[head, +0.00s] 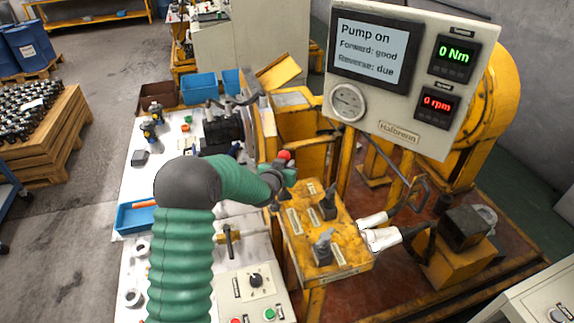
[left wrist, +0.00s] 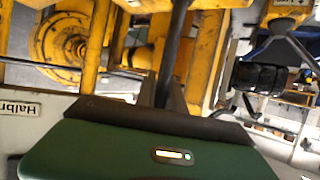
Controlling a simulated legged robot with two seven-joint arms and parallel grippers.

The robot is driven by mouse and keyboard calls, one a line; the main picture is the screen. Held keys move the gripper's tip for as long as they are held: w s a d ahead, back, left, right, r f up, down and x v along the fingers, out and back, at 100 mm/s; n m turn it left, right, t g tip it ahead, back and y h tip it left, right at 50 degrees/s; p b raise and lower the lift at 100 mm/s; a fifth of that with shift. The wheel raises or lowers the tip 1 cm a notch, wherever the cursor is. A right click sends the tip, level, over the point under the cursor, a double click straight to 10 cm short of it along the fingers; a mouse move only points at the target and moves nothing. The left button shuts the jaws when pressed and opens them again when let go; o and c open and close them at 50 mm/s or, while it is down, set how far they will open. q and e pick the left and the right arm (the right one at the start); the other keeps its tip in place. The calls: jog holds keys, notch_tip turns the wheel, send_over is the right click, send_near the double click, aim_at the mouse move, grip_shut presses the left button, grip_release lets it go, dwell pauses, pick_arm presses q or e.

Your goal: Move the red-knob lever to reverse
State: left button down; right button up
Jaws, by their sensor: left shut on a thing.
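The red knob (head: 284,155) shows just above my left gripper (head: 279,170) in the head view, at the far left corner of the yellow control stand (head: 348,262). The gripper is shut at the lever below the knob and hides most of its shaft. In the left wrist view a dark shaft (left wrist: 176,45) runs up from between the jaws; the knob does not show there. The display (head: 375,47) reads "Pump on", "Forward: good", "Reverse: due". The readouts show 0 Nm (head: 455,53) and 0 rpm (head: 436,104). My right gripper is not in view.
Two dark levers (head: 328,206) (head: 323,248) stand on the same stand, close to the gripper. A white gauge panel (head: 398,133) hangs above to the right. White-ended fittings (head: 383,239) lie right of the stand. A white bench (head: 152,185) with blue bins is at left.

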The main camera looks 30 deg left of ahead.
pick_arm(q)
jog(key=s+a+n+t+b, duration=0.1)
jog(key=s+b, duration=0.1)
jog(key=s+a+f+n+t+h+b, duration=0.1)
jog(key=s+a+n+t+b, duration=0.1)
jog(key=shift+a+b, duration=0.2)
jog(key=shift+b, duration=0.2)
jog(key=c, duration=1.7)
grip_release()
jog(key=shift+c, duration=0.2)
jog(key=o, duration=0.3)
jog(key=shift+a, duration=0.15)
jog(key=shift+s+r, duration=0.1)
jog(key=shift+r, duration=0.05)
jog(key=v, duration=1.6)
jog(key=shift+s+f+p, duration=0.3)
jog(key=shift+s+p, duration=0.05)
jog(key=shift+p, duration=0.05)
